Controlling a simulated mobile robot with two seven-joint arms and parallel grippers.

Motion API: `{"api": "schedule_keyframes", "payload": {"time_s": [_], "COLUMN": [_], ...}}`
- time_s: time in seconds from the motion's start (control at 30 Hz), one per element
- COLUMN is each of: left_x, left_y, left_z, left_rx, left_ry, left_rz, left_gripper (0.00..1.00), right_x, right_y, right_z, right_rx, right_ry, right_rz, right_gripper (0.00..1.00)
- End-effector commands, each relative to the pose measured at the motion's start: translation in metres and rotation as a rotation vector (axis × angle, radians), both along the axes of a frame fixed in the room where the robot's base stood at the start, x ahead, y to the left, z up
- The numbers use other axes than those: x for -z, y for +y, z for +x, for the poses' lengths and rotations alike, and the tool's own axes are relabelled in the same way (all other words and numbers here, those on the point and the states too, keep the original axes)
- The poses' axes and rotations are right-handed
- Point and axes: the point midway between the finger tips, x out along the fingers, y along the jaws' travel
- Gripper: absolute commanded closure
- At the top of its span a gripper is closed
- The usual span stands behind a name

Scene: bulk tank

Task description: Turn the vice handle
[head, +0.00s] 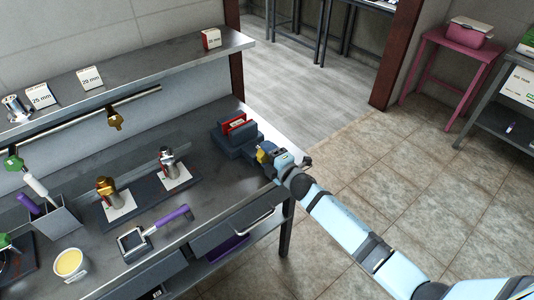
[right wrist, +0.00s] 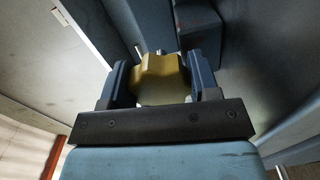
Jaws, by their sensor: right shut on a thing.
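The vice (head: 230,146) is a dark blue-grey block at the right end of the steel workbench, with a red and white piece (head: 234,126) between its jaws. Its handle (head: 263,156) shows as a yellow knob on the side facing my right arm. My right gripper (head: 270,157) is at that knob. In the right wrist view, both fingers are shut on the yellow handle (right wrist: 160,72), with the vice's dark body behind it. The far end of the handle is partly hidden. My left gripper is not in either view.
The bench (head: 205,205) also carries a purple-handled tool (head: 172,217), metal fittings on a dark board (head: 150,192), a cup of yellow stuff (head: 70,264) and a grey holder (head: 55,218). A shelf (head: 130,75) runs along the back. Floor right of the bench is open.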

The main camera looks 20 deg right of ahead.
Motion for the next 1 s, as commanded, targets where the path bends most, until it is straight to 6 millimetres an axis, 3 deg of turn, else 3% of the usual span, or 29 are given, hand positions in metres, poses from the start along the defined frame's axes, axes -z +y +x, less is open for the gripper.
{"api": "schedule_keyframes", "payload": {"time_s": [0.37,0.4,0.5,0.83,1.0], "left_x": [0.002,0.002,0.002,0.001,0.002], "left_y": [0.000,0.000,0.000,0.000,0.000], "left_z": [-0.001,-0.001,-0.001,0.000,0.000], "left_rx": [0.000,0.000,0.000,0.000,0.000], "left_ry": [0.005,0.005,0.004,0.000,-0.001], "left_rz": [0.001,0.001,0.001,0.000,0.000], "left_gripper": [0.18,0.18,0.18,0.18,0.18], "right_x": [0.000,0.000,0.000,0.001,0.002], "right_y": [0.000,0.000,0.000,-0.002,-0.011], "right_z": [0.000,0.000,0.000,-0.005,-0.029], "right_rx": [0.001,0.001,0.000,0.000,0.001], "right_ry": [0.001,0.001,0.001,0.000,0.002], "right_rz": [0.002,0.002,0.002,0.001,0.000], "right_gripper": [0.68,0.35,0.19,0.19,0.19]}}
